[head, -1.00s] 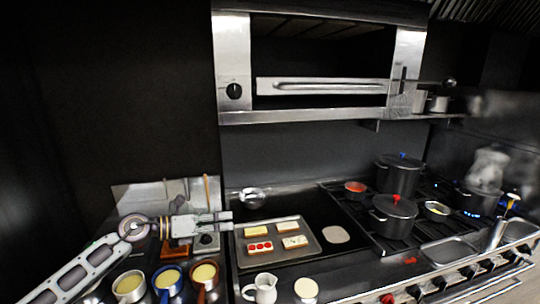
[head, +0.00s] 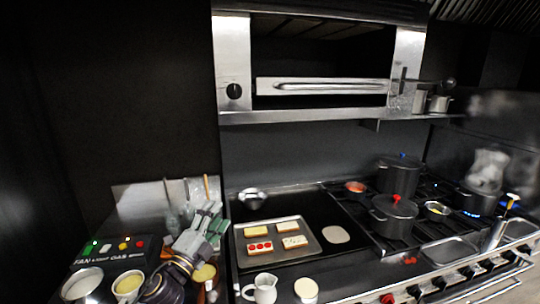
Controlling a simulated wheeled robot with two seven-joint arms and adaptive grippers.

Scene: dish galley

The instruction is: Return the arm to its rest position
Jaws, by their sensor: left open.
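My left gripper (head: 207,217) is open and empty at the left of the griddle, over the left counter. Its fingers point up and to the right in the picture, and its arm comes in from the bottom left. The gripper and wrist cover part of the counter and some of the pots there. My right gripper is not in view.
Pots of yellow contents (head: 128,285) stand at the lower left beside a control panel (head: 108,258). A tray (head: 318,251) with several bread slices lies on the griddle. A white jug (head: 264,290) stands in front. A black pot (head: 393,215) sits on the stove.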

